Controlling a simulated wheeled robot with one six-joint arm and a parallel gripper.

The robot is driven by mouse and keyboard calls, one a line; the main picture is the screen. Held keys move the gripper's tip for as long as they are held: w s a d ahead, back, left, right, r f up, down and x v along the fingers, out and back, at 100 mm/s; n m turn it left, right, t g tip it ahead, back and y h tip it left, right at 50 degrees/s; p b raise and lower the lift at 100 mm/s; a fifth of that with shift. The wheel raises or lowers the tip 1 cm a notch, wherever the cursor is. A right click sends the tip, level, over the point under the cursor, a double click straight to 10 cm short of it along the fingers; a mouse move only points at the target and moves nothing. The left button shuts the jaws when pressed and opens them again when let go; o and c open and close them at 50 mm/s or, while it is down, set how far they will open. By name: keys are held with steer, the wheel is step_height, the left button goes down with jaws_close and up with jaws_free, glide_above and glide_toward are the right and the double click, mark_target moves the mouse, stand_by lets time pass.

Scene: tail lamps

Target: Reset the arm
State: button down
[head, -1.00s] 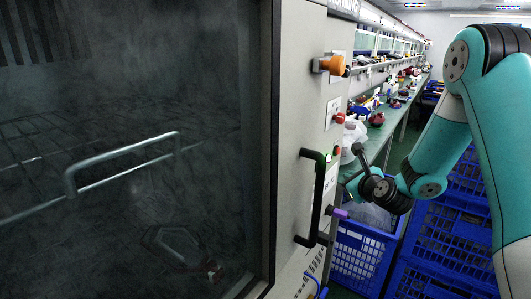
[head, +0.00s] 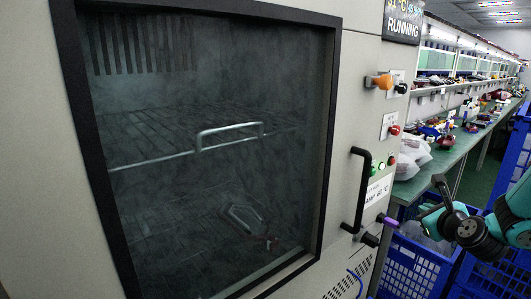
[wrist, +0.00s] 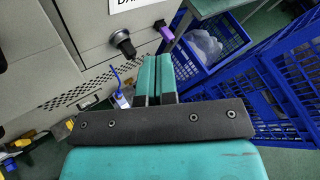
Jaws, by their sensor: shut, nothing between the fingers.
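My gripper shows in the wrist view (wrist: 154,78), with its two teal fingers together and nothing between them. Behind the fingers are a dark crossbar and a teal body. The fingers point toward the lower front of the large grey cabinet (head: 352,100). In the head view my arm (head: 510,218) comes in from the right edge, and its dark end is right of the cabinet's black door handle (head: 357,190), apart from it in the picture. The cabinet door with its dark window (head: 200,110) looks shut. I cannot make out the fingertips in the head view.
Blue crates (head: 415,268) stand on the floor right of the cabinet, close to my arm; one holds clear plastic bags (wrist: 205,45). A long green workbench (head: 445,158) with many items runs back at the right. Dark and purple knobs (head: 387,220) stick out below the handle.

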steer(key=s+a+r+n+g+y, duration=0.3)
steer(key=s+a+r+n, duration=0.15)
steer(key=a+n, duration=0.5)
steer(key=s+a+r+n+g+y, duration=0.3)
steer(key=s+a+n+y, duration=0.15)
steer(key=a+n, duration=0.55)
steer(key=s+a+r+n+g+h, duration=0.1)
steer(key=s+a+n+g, duration=0.2)
steer(key=s+n, duration=0.5)
steer(key=s+a+r+n+g+h, duration=0.1)
steer(key=s+a+n+g, duration=0.3)
steer(key=s+n, duration=0.5)
steer(key=s+r+g, duration=0.1)
steer(key=s, duration=0.5)
steer(key=shift+s+a, duration=0.15)
steer(key=shift+n, duration=0.25)
